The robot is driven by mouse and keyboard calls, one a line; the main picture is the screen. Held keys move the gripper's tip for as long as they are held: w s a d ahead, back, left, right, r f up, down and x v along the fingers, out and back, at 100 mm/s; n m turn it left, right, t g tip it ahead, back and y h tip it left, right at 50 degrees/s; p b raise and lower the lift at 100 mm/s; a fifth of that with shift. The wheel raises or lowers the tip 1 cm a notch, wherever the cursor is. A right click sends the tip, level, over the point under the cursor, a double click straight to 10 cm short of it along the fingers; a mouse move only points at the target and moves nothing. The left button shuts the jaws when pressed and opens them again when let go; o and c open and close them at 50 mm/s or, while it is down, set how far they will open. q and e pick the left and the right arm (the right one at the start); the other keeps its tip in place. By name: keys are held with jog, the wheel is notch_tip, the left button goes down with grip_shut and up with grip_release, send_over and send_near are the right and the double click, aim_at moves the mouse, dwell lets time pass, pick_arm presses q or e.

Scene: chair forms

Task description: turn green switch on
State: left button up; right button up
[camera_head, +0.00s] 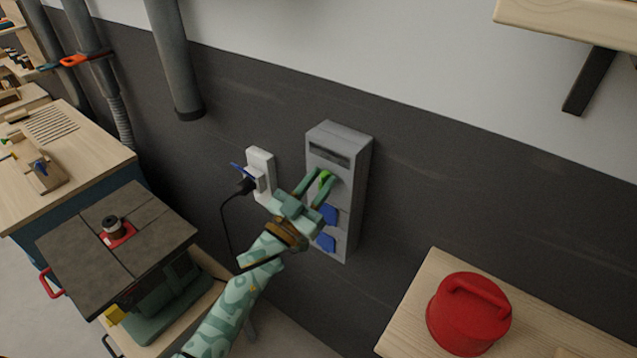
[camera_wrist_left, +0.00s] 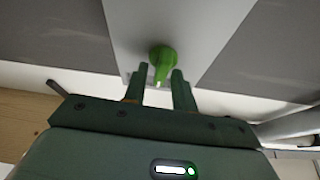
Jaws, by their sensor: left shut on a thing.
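The green switch (camera_head: 325,176) is a small knob on the front of a grey wall box (camera_head: 354,158), above two blue switches (camera_head: 328,214). My left gripper (camera_head: 318,180) reaches up to the box with its fingers at the green switch. In the left wrist view the green switch (camera_wrist_left: 163,62) has a round base and a pointed lever that lies between the two fingertips (camera_wrist_left: 160,76). The left gripper is shut on it. The fingers partly cover the switch in the head view. My right gripper is not in view.
A white socket (camera_head: 261,165) with a black plug and cable is left of the box. A grey pipe (camera_head: 178,70) hangs above. A machine table (camera_head: 70,250) stands at left. A red lidded container (camera_head: 468,315) sits on a wooden bench (camera_head: 425,300) at lower right.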

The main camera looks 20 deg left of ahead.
pick_arm(q)
jog(key=m+g+h, duration=0.1)
jog(key=m, duration=0.2)
jog(key=m+g+h, duration=0.1)
jog(key=m+h, duration=0.1)
jog(key=m, duration=0.2)
jog(key=m+g, duration=0.1)
jog(key=m, duration=0.2)
jog(key=m+g+h+p, duration=0.1)
jog(key=m, duration=0.2)
jog(key=shift+s+d+g, duration=0.1)
jog(key=shift+d+g, duration=0.05)
jog(key=shift+g, duration=0.15)
jog(key=m+g+p, duration=0.2)
jog(key=m, duration=0.3)
jog(key=shift+f, duration=0.1)
jog(key=shift+f+m+g+p, duration=0.15)
jog(key=shift+m+p, duration=0.25)
jog(key=shift+m, duration=0.4)
jog(key=shift+f+m+g+p, duration=0.1)
jog(key=shift+m+g+p, duration=0.25)
jog(key=shift+m, duration=0.45)
jog(key=o, duration=0.7)
jog(key=shift+c, duration=0.2)
